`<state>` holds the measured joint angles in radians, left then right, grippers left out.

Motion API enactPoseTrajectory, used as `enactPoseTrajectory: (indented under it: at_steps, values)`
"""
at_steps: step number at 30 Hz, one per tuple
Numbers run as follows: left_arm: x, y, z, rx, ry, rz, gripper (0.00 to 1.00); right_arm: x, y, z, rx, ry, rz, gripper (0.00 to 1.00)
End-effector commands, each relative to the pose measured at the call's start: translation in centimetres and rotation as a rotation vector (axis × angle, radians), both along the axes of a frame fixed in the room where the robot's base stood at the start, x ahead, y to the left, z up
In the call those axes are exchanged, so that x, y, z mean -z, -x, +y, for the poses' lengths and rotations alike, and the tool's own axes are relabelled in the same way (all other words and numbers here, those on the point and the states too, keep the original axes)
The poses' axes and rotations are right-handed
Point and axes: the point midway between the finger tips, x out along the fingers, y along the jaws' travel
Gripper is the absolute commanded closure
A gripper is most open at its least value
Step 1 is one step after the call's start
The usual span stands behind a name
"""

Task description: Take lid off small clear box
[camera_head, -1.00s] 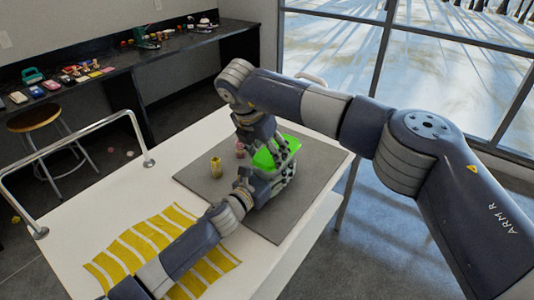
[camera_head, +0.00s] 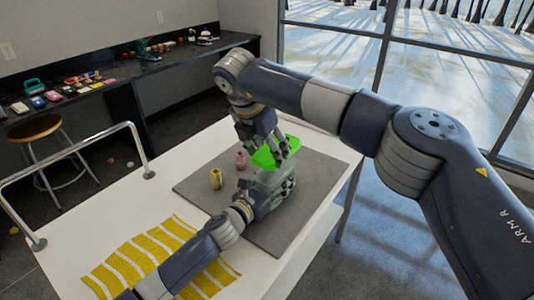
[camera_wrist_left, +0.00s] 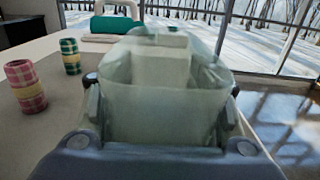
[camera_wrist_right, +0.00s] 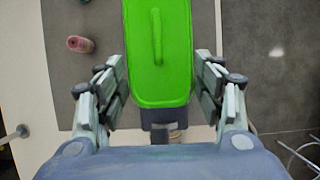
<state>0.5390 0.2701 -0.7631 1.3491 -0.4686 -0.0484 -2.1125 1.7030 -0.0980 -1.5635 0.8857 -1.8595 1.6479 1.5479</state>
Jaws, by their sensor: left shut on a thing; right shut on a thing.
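The small clear box (camera_head: 283,188) stands on the grey mat, with my left gripper (camera_head: 256,192) shut on it. In the left wrist view the box (camera_wrist_left: 160,110) sits between the fingers, with pale blocky shapes inside. The bright green lid (camera_head: 264,159) shows above the box, tilted, with my right gripper (camera_head: 268,143) shut on it from above. In the right wrist view the lid (camera_wrist_right: 172,60), with its raised handle, lies between the fingers. Fingers hide part of the lid and box, so I cannot tell whether their edges touch.
A yellow striped cloth (camera_head: 140,245) lies at the front of the white table (camera_head: 85,215). A metal rail (camera_head: 65,157) runs along the table's left edge.

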Motion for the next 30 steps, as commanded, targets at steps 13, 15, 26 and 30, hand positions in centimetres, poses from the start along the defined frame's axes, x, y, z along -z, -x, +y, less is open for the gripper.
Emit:
enactPoseTrajectory:
  at_steps: [13, 15, 26, 30]
  values:
    - [0.1, 0.0, 0.0, 0.0, -0.001, 0.001, 0.24, 0.0, 0.0, 0.0, -0.001, 0.0, 0.0, 0.66]
    - [0.1, 0.0, 0.0, 0.0, -0.001, 0.001, 0.24, 0.0, 0.0, 0.0, -0.001, 0.0, 0.0, 0.66]
    - [0.2, 3.1, 2.2, 0.0, -0.003, 0.002, 0.24, 0.0, 0.0, 0.0, 0.0, -0.001, -0.001, 0.67]
    - [0.2, 5.3, 3.6, 0.0, -0.002, 0.003, 0.24, 0.0, 0.0, 0.0, -0.001, 0.0, 0.0, 0.67]
